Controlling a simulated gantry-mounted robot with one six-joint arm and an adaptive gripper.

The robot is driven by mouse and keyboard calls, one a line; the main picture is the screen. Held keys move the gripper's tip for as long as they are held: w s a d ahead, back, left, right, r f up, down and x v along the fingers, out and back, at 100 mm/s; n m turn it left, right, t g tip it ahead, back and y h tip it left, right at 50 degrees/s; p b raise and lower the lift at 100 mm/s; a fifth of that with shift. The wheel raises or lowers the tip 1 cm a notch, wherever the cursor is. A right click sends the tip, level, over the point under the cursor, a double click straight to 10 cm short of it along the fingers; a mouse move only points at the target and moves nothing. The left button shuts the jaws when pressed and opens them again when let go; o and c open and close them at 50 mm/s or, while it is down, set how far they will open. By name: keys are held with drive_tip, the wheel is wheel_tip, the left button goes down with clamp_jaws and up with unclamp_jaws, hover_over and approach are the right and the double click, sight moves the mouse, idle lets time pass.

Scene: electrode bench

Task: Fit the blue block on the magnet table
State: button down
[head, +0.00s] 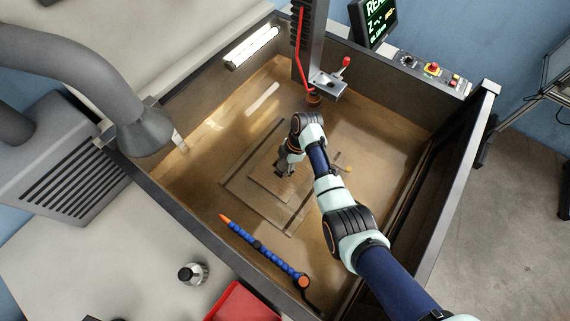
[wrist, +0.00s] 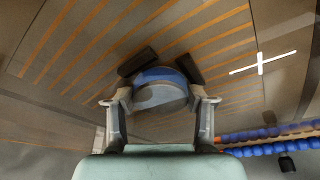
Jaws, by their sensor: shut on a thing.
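My gripper (wrist: 160,95) reaches down into the tank over the magnet table. In the wrist view its fingers are shut on the blue block (wrist: 160,73), which shows as a rounded blue and grey shape between the fingertips. The magnet table (wrist: 85,50) is a dark plate with orange stripes and a white cross mark at the right. In the head view the magnet table (head: 262,200) lies on the tank floor, and my gripper (head: 284,170) is above its upper right part. The block is hard to make out in the head view. I cannot tell whether it touches the table.
A blue segmented hose with an orange tip (head: 262,249) lies along the tank's near side. A dark column with a red cable (head: 303,45) and a red-knobbed lever (head: 346,62) stand at the back. Tank walls enclose the area. The floor left of the table is clear.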

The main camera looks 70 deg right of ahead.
unclamp_jaws()
drive_tip(key=shift+f, duration=0.1)
idle(0.5)
idle(0.4)
wheel_tip(320, 180, up, 6)
drive_tip(key=p, duration=0.5)
drive_tip(key=shift+p, duration=0.3)
idle(0.3)
